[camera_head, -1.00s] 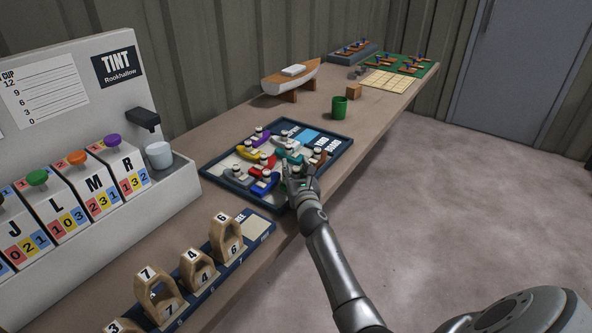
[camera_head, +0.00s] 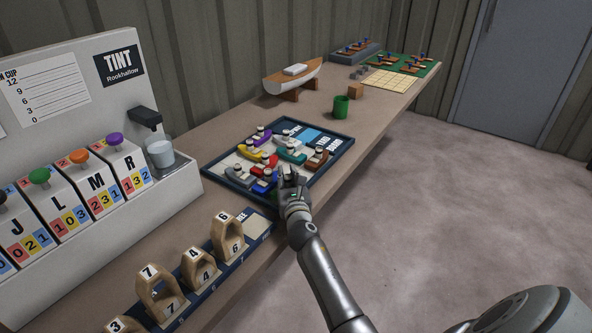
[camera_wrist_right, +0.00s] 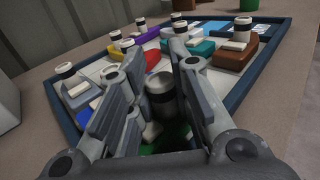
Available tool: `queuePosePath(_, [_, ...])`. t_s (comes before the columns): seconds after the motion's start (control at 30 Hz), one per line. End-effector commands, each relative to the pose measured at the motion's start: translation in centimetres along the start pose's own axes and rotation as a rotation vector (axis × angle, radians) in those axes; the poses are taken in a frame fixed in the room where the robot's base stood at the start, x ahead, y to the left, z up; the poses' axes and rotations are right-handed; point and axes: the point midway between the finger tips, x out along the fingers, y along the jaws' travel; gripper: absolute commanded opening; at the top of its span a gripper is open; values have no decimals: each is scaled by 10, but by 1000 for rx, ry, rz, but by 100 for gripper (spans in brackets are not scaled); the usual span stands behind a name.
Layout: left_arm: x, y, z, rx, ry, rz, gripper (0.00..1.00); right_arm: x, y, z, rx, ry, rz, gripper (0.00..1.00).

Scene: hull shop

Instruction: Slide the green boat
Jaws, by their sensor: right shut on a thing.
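In the wrist view, green hull surface (camera_wrist_right: 170,136) shows low between the fingers of my right gripper (camera_wrist_right: 165,88), with a grey, dark-banded peg (camera_wrist_right: 162,92) standing above it. The fingers are shut on this peg of the green boat. Most of the hull is hidden by the fingers. In the head view my right gripper (camera_head: 290,180) is over the near right part of the framed boat board (camera_head: 334,158), and the boat is mostly hidden under it. My left gripper is not in view.
Several boats crowd the board, among them a blue boat (camera_head: 264,185) and a red boat (camera_head: 264,168) close left of the gripper, and a brown boat (camera_head: 315,159) and teal boat (camera_head: 291,154) beyond it. A green cup (camera_head: 341,106) stands behind. Numbered wooden arches (camera_head: 227,235) stand nearer.

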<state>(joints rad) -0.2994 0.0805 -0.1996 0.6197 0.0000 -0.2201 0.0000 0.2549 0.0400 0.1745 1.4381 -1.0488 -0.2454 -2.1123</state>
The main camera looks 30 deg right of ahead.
Motion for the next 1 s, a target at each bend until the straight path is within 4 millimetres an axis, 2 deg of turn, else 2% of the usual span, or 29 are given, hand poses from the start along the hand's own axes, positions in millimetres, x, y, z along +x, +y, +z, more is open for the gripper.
queuePosePath(0.13, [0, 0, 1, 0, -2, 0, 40, -12, 11, 0, 0, 0, -1, 0])
queuePosePath(0.4, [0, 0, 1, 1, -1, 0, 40, -13, 13, -1, 1, 2, 1, 0])
queuePosePath(0.43, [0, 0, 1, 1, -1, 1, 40, -13, 13, -2, 2, 2, 1, 21])
queuePosePath(0.6, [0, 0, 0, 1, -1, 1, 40, -13, 13, -1, 2, 2, 1, 43])
queuePosePath(1.0, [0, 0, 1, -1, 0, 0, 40, -16, 11, 0, 0, 0, -2, 43])
